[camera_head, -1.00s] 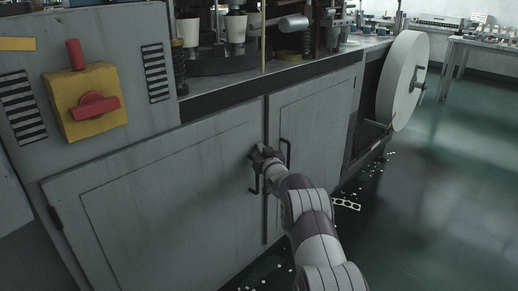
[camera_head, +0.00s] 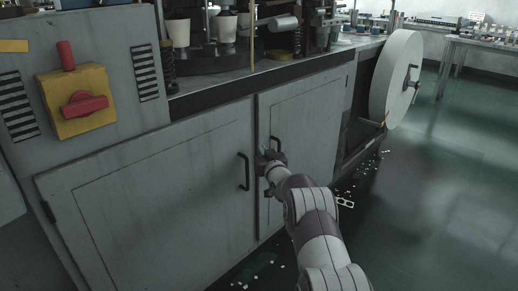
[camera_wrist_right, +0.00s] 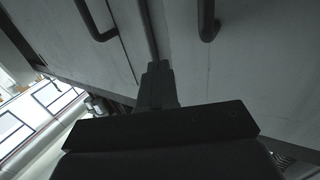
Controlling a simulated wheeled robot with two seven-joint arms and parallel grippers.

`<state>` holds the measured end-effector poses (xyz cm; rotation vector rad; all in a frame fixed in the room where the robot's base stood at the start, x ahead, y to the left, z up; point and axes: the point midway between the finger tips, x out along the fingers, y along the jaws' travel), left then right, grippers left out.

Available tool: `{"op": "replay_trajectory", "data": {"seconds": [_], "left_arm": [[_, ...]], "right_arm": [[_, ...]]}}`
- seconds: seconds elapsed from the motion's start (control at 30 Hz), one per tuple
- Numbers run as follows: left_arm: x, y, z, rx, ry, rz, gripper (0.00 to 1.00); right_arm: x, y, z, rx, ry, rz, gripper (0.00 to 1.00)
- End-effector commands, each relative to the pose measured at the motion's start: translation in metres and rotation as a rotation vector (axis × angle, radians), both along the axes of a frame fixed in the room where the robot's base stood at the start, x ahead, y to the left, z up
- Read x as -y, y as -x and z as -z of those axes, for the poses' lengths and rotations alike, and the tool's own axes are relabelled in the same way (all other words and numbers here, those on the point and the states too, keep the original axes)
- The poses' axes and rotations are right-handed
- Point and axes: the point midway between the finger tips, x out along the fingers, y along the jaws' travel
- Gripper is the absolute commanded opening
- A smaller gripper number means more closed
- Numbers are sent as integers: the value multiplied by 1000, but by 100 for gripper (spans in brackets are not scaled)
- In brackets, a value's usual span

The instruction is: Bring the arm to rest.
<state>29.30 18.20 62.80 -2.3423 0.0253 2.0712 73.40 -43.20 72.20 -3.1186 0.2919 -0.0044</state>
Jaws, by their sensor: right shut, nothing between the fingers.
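My right gripper (camera_head: 266,158) is in front of the grey cabinet doors, close to the gap between them. In the right wrist view its dark fingers (camera_wrist_right: 157,85) are together with nothing between them. The left door's black handle (camera_head: 243,171) is just left of the gripper. My left gripper is not in view.
A yellow box with a red knob (camera_head: 85,105) is on the machine's left panel. A large white roll (camera_head: 396,80) is at the right end. White scraps (camera_head: 345,202) lie on the green floor, which is open at right.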

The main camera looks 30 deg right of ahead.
Motion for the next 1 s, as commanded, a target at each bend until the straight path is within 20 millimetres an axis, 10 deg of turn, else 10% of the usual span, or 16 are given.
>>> {"op": "replay_trajectory", "data": {"seconds": [0.33,0.67,0.87,1.0], "left_arm": [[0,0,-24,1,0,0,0],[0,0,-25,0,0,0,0],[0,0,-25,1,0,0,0],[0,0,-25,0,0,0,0]], "right_arm": [[24,66,-1,-5,-2,3,0],[28,80,5,-12,6,2,0],[36,116,89,-368,-60,108,0],[-30,210,138,-874,-172,137,0]]}}
